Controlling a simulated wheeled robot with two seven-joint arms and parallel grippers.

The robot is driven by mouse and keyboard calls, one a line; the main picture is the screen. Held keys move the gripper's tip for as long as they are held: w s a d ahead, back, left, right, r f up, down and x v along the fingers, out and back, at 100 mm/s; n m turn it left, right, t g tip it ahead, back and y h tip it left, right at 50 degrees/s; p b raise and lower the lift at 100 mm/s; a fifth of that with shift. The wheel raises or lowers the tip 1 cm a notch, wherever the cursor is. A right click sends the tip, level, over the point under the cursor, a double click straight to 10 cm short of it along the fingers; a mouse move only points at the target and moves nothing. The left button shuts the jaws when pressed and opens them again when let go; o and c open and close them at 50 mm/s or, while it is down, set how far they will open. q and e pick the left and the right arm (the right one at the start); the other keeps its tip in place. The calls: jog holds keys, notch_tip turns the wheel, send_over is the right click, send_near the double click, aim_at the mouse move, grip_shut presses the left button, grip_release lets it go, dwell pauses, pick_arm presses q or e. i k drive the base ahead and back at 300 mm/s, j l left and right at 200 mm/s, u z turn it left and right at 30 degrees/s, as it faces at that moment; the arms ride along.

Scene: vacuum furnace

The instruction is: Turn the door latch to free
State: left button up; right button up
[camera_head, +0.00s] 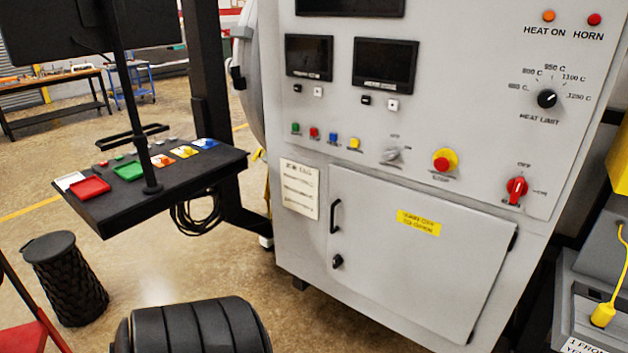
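A grey cabinet door (420,265) is closed on the lower front of the grey furnace control cabinet (470,130). Near its left edge is a black upright pull handle (335,216). Below the handle sits a small black latch knob (337,261); its exact turn angle is too small to tell. A yellow label (419,223) is on the door's upper part. Neither of my grippers is in view, and nothing touches the door or latch.
A black ribbed padded object (195,328) stands at the bottom, left of the door. A black console shelf (120,205) with coloured buttons projects at left, near a black bin (65,277). A red rotary switch (516,190) is above right. Floor before the cabinet's left side is clear.

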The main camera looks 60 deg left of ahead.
aim_at(338, 260)
jog(key=u, duration=1.65)
